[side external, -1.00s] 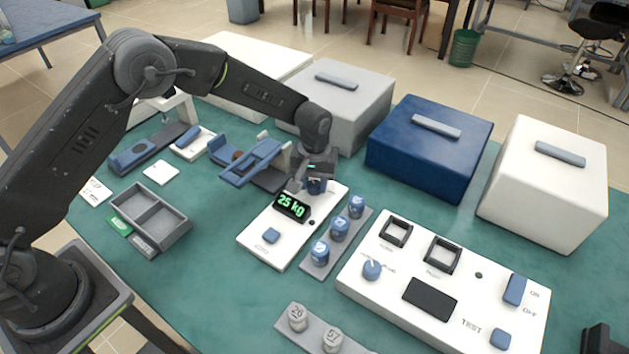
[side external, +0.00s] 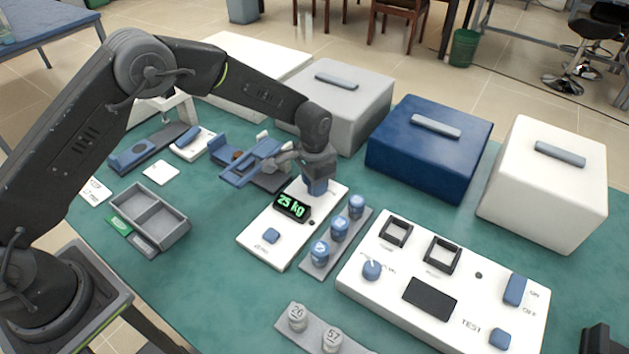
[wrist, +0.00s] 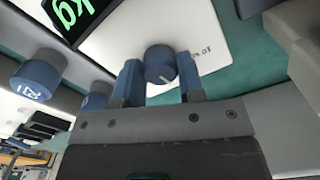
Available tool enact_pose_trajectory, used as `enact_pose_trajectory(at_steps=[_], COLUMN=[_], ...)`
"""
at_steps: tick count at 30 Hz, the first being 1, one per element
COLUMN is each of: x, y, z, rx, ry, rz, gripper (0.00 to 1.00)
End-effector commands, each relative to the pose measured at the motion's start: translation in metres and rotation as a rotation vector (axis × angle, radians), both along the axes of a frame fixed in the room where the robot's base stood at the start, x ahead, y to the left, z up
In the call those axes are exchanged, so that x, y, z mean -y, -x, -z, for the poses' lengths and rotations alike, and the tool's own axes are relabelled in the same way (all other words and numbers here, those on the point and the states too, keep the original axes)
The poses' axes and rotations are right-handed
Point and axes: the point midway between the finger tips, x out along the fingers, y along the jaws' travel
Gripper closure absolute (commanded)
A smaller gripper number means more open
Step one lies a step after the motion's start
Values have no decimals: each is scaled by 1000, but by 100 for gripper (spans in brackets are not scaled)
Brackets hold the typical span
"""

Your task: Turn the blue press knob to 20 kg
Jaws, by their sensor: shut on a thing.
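The white press panel (side external: 262,243) lies on the green mat, with a small display (side external: 292,207) lit green and reading 25 kg. The blue press knob (wrist: 160,64) is in the wrist view, round with a pale pointer line, beside the printed marking "10". My gripper (side external: 317,188) is pointed down at the far end of the panel. In the wrist view, its two blue fingers stand on either side of the knob, shut on it. In the side view the fingers hide the knob. A blue button (side external: 271,236) is at the panel's near end.
A rack of several blue-capped cylinders (side external: 340,229) stands close to the right of the panel. A blue tool fixture (side external: 252,163) is close to the left. Furnaces, including a blue one (side external: 428,150), stand behind. A white control box (side external: 465,260) is at right.

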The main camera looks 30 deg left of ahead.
Motion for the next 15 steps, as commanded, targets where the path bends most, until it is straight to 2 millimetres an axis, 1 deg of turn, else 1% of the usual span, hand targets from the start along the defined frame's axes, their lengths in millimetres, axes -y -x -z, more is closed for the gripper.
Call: enact_pose_trajectory(at_steps=[6, 15], x=[0, 0], y=[0, 0], z=[0, 0], rx=[1, 1], ry=[0, 0], rz=[89, 131], gripper=[88, 88])
